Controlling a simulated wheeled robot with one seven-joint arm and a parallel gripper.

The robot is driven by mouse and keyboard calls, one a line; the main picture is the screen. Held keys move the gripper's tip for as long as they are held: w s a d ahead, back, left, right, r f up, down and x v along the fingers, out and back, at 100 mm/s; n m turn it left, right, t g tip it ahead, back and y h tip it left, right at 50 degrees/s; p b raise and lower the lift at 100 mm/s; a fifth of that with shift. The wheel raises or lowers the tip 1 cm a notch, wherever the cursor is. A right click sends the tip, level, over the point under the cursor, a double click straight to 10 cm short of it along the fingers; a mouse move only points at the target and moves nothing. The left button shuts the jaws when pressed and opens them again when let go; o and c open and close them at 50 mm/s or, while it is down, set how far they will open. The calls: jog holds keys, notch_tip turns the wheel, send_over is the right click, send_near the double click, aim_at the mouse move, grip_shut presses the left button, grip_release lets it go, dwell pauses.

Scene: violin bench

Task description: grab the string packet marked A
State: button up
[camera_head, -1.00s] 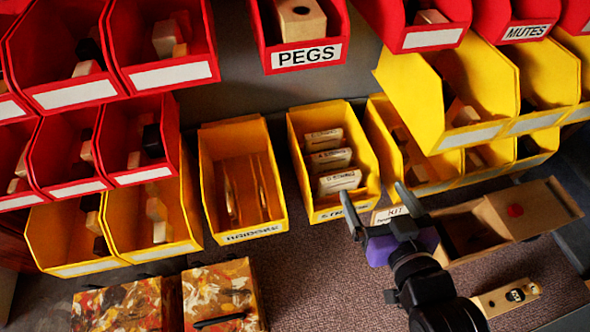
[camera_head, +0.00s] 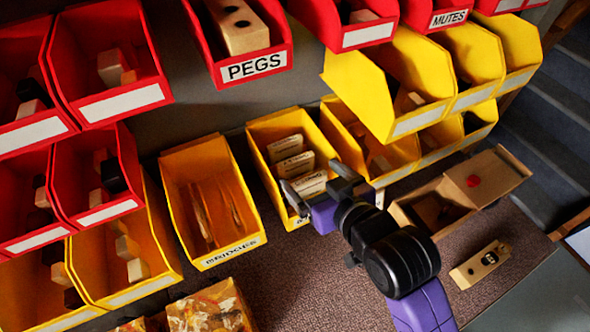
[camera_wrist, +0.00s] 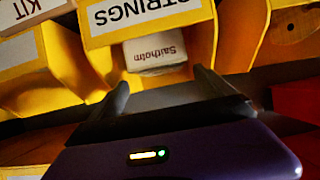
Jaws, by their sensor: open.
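Several pale string packets stand in a row in a yellow bin (camera_head: 262,136): a back packet (camera_head: 286,147), a middle packet (camera_head: 294,165) and a front packet (camera_head: 308,184). Their letters are too small to read in the head view. My gripper (camera_head: 312,178) is open at the bin's front, its fingers over the front edge near the front packet. In the wrist view my gripper (camera_wrist: 161,79) points at the bin, whose label STRINGS (camera_wrist: 152,16) appears upside down. One packet (camera_wrist: 155,53) reading "Saitholm" shows beyond the fingers; no letter A is visible on it.
A yellow BRIDGES bin (camera_head: 230,258) stands to the left. Yellow bins (camera_head: 392,178) adjoin on the right, and a red PEGS bin (camera_head: 256,66) hangs above. A wooden box (camera_head: 478,178) and a small wooden block (camera_head: 480,265) lie at right on the brown mat (camera_head: 300,285).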

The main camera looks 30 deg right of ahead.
aim_at(298, 163)
jog(key=shift+w+f+g, duration=0.15)
jog(key=shift+w+g, duration=0.25)
jog(key=shift+w, duration=0.25)
jog(key=x, duration=0.7)
jog(key=shift+w+p, duration=0.25)
jog(key=shift+p, duration=0.15)
jog(key=c, duration=1.1)
